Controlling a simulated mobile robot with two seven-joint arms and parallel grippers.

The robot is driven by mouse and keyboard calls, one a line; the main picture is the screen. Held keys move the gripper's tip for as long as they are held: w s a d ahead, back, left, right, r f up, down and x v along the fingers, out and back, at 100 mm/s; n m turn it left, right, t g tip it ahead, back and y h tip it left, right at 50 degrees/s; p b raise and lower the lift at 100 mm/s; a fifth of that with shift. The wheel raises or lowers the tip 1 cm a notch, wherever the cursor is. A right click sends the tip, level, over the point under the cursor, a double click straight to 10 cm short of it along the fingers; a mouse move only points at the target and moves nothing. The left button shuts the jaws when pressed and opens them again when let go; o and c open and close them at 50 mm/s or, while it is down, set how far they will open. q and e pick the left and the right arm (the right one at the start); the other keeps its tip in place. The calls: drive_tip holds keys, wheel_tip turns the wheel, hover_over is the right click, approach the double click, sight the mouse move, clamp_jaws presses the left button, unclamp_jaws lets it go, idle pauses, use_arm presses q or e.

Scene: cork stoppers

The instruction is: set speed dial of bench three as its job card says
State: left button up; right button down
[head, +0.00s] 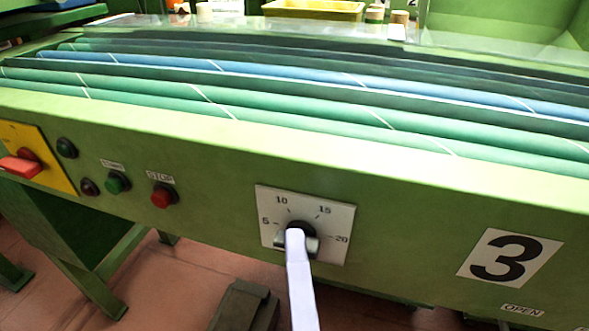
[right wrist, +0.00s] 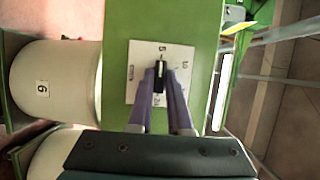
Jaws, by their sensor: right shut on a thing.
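The speed dial's black knob (head: 301,228) sits on a white square plate (head: 336,222) on the green front panel of bench three. The plate reads 5, 10, 15 and 20. My right gripper (head: 297,243) is shut on the knob and hides part of it. In the right wrist view, my right fingers (right wrist: 160,84) straddle the knob (right wrist: 159,73); its white line appears to point toward the 5. The plate also shows there (right wrist: 138,62). I see no readable job card. My left gripper is not in view.
A green START button (head: 118,183) and red STOP button (head: 163,196) are left of the dial, with a red switch on a yellow plate (head: 28,157) beyond. A "3" sign (head: 510,258) is to the right. Green and blue rollers run above. A white cylinder marked 6 (right wrist: 55,88) stands beside the bench.

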drive_tip(key=c, duration=0.8)
unclamp_jaws()
drive_tip(key=shift+c, duration=0.2)
drive_tip(key=s, duration=1)
drive_tip(key=shift+d, duration=0.35)
